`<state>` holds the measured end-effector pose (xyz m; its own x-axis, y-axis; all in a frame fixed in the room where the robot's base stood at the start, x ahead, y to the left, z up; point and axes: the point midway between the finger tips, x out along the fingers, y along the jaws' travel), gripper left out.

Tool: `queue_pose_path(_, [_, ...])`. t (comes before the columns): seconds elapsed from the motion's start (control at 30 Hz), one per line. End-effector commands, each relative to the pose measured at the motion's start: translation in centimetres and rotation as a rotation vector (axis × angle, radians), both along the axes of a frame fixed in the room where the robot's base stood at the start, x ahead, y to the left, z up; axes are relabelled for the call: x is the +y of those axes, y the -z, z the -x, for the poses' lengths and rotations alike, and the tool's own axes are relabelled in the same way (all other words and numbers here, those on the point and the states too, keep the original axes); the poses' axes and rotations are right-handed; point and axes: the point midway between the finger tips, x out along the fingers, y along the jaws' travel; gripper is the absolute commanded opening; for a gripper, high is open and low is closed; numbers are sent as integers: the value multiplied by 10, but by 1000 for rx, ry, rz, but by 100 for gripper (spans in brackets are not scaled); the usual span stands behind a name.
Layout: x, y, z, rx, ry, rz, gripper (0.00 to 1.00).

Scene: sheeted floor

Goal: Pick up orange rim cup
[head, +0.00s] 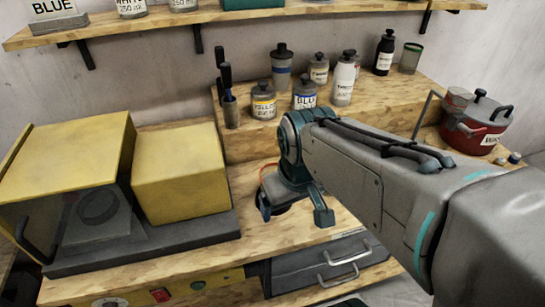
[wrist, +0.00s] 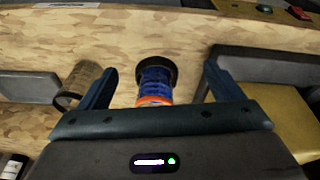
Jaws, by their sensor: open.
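In the wrist view, a blue cylindrical thing with a dark far end and an orange band (wrist: 154,100) stands between my fingers. The orange band looks like the cup's rim, and its near side is hidden by my gripper's body. My gripper (wrist: 158,84) is open, with one finger on each side and a gap to the cup on both sides. In the head view, my gripper (head: 293,211) is low over the bench front. A greyish piece with an orange-brown edge (head: 268,168) shows beside it; I cannot tell whether it is the same cup.
A brownish mug with a dark handle (wrist: 84,76) is just outside the left finger in the wrist view. A yellow box (head: 180,172) stands left on a dark base. A red pot (head: 475,128) is at right.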

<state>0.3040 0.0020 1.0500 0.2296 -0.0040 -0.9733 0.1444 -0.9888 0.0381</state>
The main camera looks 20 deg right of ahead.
Motion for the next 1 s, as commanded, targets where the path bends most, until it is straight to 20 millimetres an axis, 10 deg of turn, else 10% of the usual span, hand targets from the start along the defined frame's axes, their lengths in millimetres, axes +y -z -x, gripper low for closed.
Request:
queue_pose_path(0.7, [-3,-58,-117,196,-1461,184,87])
queue_pose_path(1.0, [-2,-58,-133,202,-1704,178,87])
